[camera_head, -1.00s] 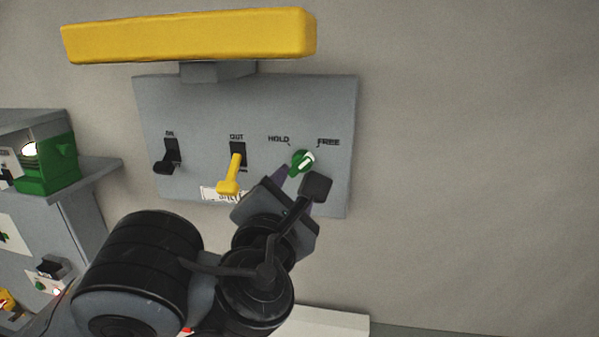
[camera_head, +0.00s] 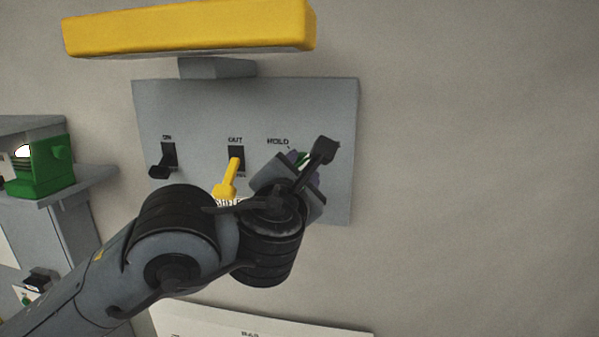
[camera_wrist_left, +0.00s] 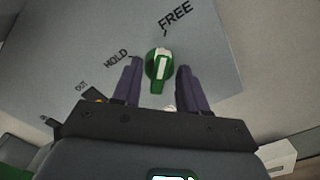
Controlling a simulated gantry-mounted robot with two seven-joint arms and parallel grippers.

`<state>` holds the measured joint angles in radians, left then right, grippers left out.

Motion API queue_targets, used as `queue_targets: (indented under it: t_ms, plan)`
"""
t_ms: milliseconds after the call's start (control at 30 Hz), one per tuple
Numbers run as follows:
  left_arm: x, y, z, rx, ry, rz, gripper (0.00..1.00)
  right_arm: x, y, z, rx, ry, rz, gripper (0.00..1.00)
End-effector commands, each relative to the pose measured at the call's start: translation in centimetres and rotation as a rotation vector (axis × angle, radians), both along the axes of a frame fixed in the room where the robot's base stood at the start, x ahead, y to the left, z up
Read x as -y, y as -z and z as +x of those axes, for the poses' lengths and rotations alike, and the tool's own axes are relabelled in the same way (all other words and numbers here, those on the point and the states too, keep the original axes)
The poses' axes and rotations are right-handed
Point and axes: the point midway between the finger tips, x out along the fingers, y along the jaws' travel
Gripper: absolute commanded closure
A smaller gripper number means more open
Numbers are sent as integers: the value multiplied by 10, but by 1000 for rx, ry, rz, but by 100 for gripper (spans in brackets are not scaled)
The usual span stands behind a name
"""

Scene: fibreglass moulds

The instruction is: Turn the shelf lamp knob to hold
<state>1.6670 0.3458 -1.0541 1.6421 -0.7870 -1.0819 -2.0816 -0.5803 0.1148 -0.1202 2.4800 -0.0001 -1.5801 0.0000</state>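The shelf lamp knob (camera_wrist_left: 158,70) is green with a white pointer bar. It sits on a grey wall panel (camera_head: 200,105) between the marks HOLD and FREE. In the left wrist view the bar lines up roughly with the FREE mark. My left gripper (camera_wrist_left: 159,75) is open, with its purple fingers on either side of the knob and a gap showing on both sides. In the head view my left gripper (camera_head: 301,160) covers most of the knob (camera_head: 303,158) and the FREE label. My right gripper is not in view.
Left of the knob are a yellow lever (camera_head: 229,178) marked OUT and a black lever (camera_head: 163,163) marked ON. A yellow lamp bar (camera_head: 190,30) juts out above the panel. A green device (camera_head: 45,168) stands on a shelf at left. The wall to the right is bare.

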Motion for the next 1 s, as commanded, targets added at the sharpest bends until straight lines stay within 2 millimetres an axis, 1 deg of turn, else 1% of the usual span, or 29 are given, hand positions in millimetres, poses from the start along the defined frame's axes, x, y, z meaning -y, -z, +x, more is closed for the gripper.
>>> queue_targets:
  t_ms: [33,267,300,667,867,1000]
  plan:
    - [0,0,0,0,0,0,64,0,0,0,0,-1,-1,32]
    - [0,0,0,0,0,0,99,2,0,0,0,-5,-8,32]
    - [0,0,0,0,0,0,100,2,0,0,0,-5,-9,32]
    - [0,1,0,-6,1,-36,100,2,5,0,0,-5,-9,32]
    - [0,2,0,-25,1,-136,100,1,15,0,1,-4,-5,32]
    - [-1,3,0,-46,1,-245,100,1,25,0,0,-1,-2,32]
